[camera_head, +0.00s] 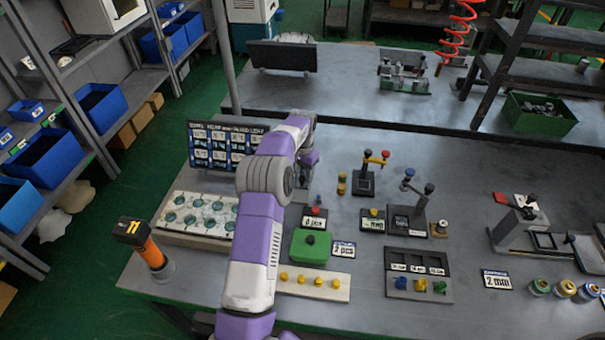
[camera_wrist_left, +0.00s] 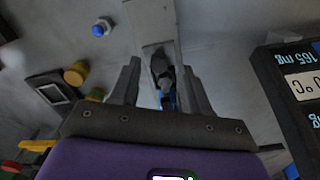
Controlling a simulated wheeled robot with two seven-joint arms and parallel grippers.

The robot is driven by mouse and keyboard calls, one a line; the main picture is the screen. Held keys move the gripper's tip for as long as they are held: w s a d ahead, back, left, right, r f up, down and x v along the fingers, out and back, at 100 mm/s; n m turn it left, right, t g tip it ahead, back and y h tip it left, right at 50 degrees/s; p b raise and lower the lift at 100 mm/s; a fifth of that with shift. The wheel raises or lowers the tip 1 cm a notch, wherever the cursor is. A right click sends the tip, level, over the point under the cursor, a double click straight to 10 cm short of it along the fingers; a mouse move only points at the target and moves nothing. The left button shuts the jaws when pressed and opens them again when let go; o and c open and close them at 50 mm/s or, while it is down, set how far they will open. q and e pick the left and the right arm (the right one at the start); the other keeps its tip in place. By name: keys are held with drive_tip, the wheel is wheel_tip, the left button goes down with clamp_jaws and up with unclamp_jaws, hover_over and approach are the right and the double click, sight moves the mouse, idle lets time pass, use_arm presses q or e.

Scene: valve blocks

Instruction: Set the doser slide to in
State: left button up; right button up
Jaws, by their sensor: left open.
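My left gripper (camera_head: 308,160) reaches over the table beside the label board (camera_head: 222,146); in the head view my own arm mostly hides its fingers. In the left wrist view my left gripper (camera_wrist_left: 161,68) is open. A pale metal block with a dark knob (camera_wrist_left: 165,76) and a small blue part lies between or just beyond the fingers; I cannot tell if they touch it. It may be the doser slide. In the head view it is hidden, so I cannot read its setting. My right gripper is not in view.
Yellow cylinders (camera_wrist_left: 75,73) and a blue button (camera_wrist_left: 99,28) lie left of the fingers. The label board also stands close at right (camera_wrist_left: 300,85). A post with red and yellow knobs (camera_head: 368,173) and a green box (camera_head: 312,246) stand near my left arm.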

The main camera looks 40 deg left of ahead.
sight(302, 178)
use_arm(q)
wheel_tip(302, 178, up, 7)
drive_tip(key=shift+f+p, duration=0.1)
drive_tip(key=shift+p, duration=0.65)
